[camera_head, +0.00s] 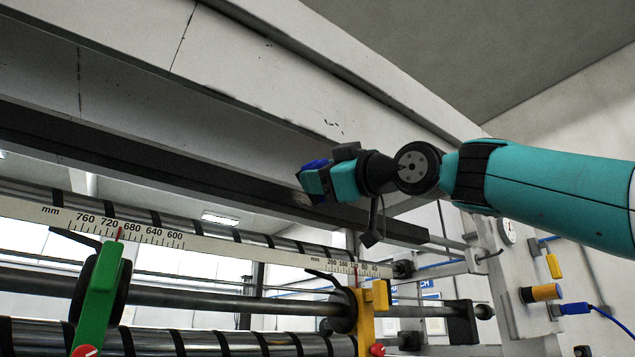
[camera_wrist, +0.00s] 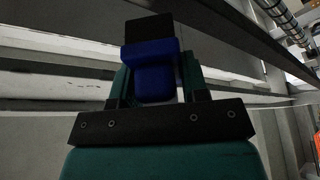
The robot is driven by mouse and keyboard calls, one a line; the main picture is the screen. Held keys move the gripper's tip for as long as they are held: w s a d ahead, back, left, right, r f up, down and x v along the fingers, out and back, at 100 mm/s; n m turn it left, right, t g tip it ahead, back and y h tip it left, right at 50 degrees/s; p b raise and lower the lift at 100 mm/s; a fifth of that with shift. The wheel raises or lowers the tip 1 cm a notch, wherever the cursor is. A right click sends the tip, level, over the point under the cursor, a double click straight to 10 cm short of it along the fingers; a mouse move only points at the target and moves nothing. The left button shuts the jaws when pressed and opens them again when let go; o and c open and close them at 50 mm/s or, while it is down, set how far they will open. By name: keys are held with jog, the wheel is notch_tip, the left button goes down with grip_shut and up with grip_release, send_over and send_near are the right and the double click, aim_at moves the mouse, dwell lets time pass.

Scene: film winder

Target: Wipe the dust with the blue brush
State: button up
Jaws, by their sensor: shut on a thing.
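My gripper (camera_head: 322,182) is raised at the machine's long upper beam, with its teal fingers shut on the blue brush (camera_head: 315,164). In the wrist view the blue brush (camera_wrist: 153,72) sits between the fingers, with a dark block at its far end. The brush end is close to the dark lower edge of the beam (camera_head: 255,165); I cannot tell whether it touches. Small dark marks (camera_head: 333,123) show on the pale beam face above the gripper.
Below are a white millimetre scale (camera_head: 150,233), metal rollers (camera_head: 35,330), a green holder (camera_head: 100,300) and a yellow holder (camera_head: 366,320). The space beneath the arm is fairly open.

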jog(key=shift+s+d+b, duration=0.4)
jog(key=shift+s, duration=0.25)
jog(key=shift+s+d+b, duration=0.35)
jog(key=shift+s+d, duration=0.05)
jog(key=shift+s, duration=0.2)
